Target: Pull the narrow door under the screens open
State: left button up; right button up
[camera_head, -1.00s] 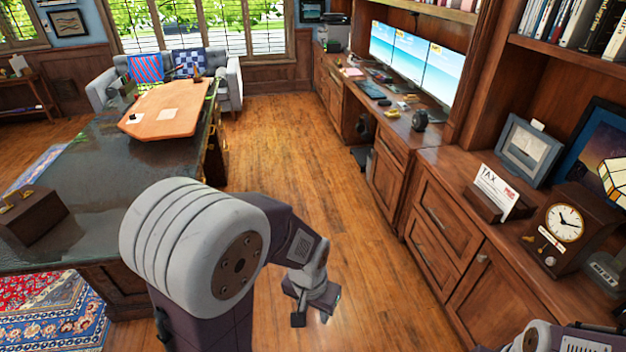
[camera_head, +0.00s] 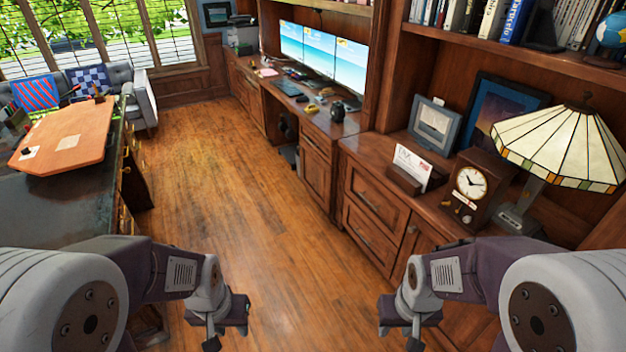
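The narrow wooden door (camera_head: 315,176) is in the cabinet under the right end of the desk with the screens (camera_head: 324,56). It looks shut, and a small drawer front (camera_head: 316,144) is above it. My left gripper (camera_head: 221,332) is low in the picture, left of centre, over the floor and well short of the door. My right gripper (camera_head: 410,333) is low right of centre, in front of the nearer cabinet and also apart from the door. Neither seems to hold anything. Their finger gaps are too small and dark to judge.
The nearer cabinet (camera_head: 372,208) on the right carries a clock (camera_head: 470,183), a stained-glass lamp (camera_head: 560,148) and a picture frame (camera_head: 435,124). A dark desk with a tan top (camera_head: 66,140) stands at left. The wooden floor (camera_head: 235,180) between is clear.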

aim_at(316, 174)
jog(key=u, duration=0.45)
jog(key=i, duration=2.95)
jog(key=i+z, duration=0.1)
jog(key=i, duration=0.45)
jog(key=i+j, duration=0.15)
jog(key=i, duration=0.45)
jog(key=i+j+z, duration=0.15)
jog(key=i, duration=0.4)
